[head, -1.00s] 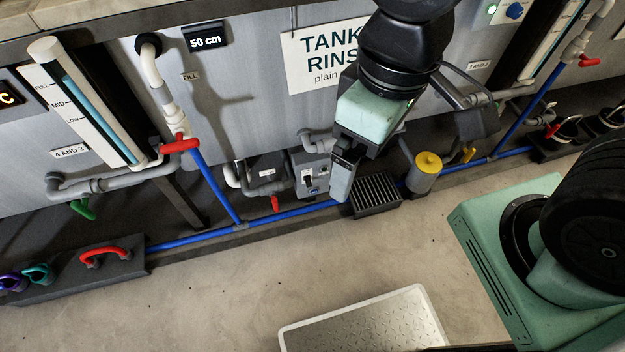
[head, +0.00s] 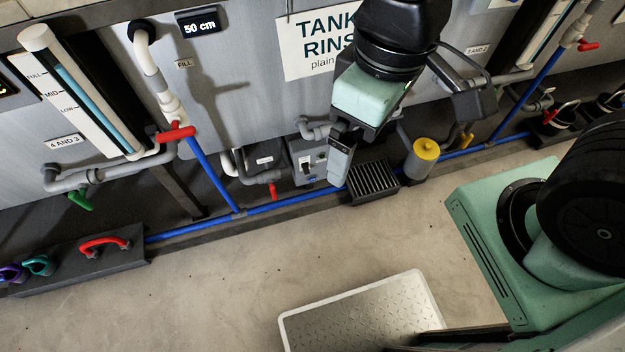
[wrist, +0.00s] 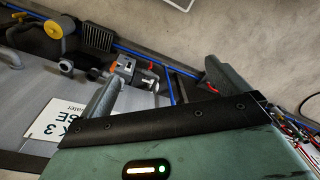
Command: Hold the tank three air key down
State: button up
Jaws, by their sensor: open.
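The tank three sign (head: 318,45), partly covered by my arm, hangs on the grey tank wall. Below it a small grey control box (head: 310,160) carries a dark key or switch and a small blue spot; I cannot read its lettering. The box also shows in the wrist view (wrist: 128,72), beyond and between my fingers. My gripper (head: 338,168) points down just right of the box in the head view. In the wrist view my gripper (wrist: 163,75) has its fingers wide apart with nothing between them. I cannot tell whether a finger touches the box.
A black ribbed block (head: 373,181) and a yellow-capped cylinder (head: 426,150) stand right of my gripper. A blue pipe (head: 285,207) runs along the tank foot. A red-handled valve (head: 175,133) is at left. A metal step plate (head: 365,312) lies on otherwise open floor.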

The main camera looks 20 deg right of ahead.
grip_shut()
dwell(1.6)
